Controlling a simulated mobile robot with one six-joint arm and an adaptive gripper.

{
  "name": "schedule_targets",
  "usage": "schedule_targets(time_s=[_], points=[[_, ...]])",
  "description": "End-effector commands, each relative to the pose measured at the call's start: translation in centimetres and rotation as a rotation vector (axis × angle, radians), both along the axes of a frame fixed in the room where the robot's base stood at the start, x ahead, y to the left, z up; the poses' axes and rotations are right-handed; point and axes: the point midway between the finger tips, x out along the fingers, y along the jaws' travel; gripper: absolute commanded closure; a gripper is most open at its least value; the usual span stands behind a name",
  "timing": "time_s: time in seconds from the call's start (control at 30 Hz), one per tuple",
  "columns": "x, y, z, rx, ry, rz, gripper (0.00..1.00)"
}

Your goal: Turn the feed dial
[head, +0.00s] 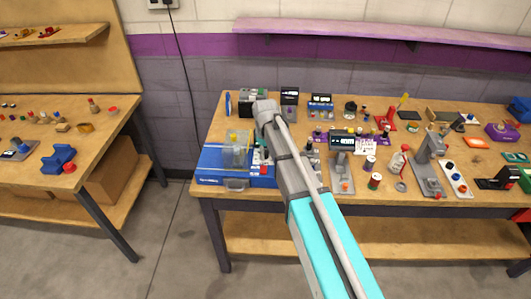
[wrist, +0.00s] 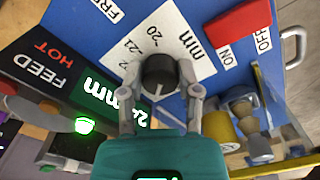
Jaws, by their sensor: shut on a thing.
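The feed dial (wrist: 158,72) is a dark round knob with a pale pointer line, on a white scale plate (wrist: 182,32) marked 20, 21 and mm. My gripper (wrist: 160,84) is shut on the dial, one finger on each side of it in the wrist view. In the head view the blue machine (head: 212,178) sits at the left end of the bench. My arm reaches over it, and the dial cannot be made out there.
A red ON/OFF switch (wrist: 238,24) is close to the dial. A green light (wrist: 84,126) and a yellow cylinder (wrist: 220,128) flank my gripper. Several tools and devices crowd the bench (head: 335,198) to the right. Open floor lies between the two benches.

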Motion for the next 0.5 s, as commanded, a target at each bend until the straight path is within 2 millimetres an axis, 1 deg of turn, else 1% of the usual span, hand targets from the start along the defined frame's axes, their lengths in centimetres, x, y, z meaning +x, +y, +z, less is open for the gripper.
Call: schedule_targets(time_s=[0.27, 0.5], points=[[-0.03, 0.01, -0.01, 0.000, 0.000, -0.062, 1.00], [-0.08, 0.05, -0.01, 0.000, 0.000, -0.202, 1.00]])
